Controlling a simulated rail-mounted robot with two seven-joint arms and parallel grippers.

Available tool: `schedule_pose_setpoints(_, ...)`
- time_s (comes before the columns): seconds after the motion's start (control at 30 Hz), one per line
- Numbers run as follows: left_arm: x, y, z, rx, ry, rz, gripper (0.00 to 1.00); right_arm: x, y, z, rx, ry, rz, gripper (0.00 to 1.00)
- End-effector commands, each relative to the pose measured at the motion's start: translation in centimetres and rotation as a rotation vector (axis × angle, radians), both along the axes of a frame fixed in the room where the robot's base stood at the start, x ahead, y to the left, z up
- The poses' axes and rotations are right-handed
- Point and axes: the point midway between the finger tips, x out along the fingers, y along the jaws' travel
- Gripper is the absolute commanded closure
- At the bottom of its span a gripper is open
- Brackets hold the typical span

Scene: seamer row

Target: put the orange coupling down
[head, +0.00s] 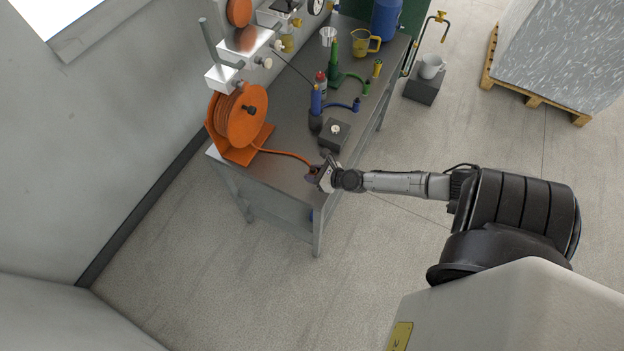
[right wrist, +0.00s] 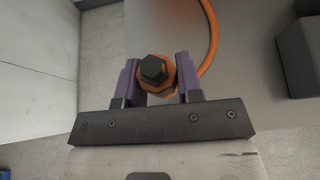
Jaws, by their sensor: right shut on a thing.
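The orange coupling (right wrist: 157,72), with a dark hexagonal end, sits between the two purple fingers of my right gripper (right wrist: 158,82) in the right wrist view. The fingers are shut on it. An orange hose runs from it. In the head view my right gripper (head: 318,176) is at the front edge of the grey workbench (head: 277,167), and the coupling is mostly hidden by it there. I cannot tell whether the coupling touches the bench top. My left gripper is not in view.
The orange hose reel (head: 240,117) stands at the bench's left end. A dark box with a light knob (head: 334,134) is just behind my gripper. Blue and green hoses (head: 340,106) and a yellow jug (head: 362,43) are farther back. Bare bench top lies left of the gripper.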

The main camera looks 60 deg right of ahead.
Motion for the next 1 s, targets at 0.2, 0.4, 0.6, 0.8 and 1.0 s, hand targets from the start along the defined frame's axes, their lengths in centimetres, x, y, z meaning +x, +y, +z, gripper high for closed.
schedule_pose_setpoints(0.2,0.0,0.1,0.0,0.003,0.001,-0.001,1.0,0.1,1.1,-0.7,0.0,-0.001,0.001,1.0)
schedule_pose_setpoints(0.4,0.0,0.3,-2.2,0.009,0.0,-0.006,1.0,0.1,1.1,-3.2,-0.002,0.0,0.001,1.0)
schedule_pose_setpoints(0.6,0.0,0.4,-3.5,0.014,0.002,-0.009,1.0,0.1,1.1,-4.6,-0.002,0.0,0.002,1.0)
schedule_pose_setpoints(0.8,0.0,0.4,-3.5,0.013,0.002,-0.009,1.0,0.1,1.1,-4.7,0.0,0.0,0.001,1.0)
schedule_pose_setpoints(1.0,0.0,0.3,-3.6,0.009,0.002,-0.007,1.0,0.1,1.1,-4.8,0.0,0.0,0.001,1.0)
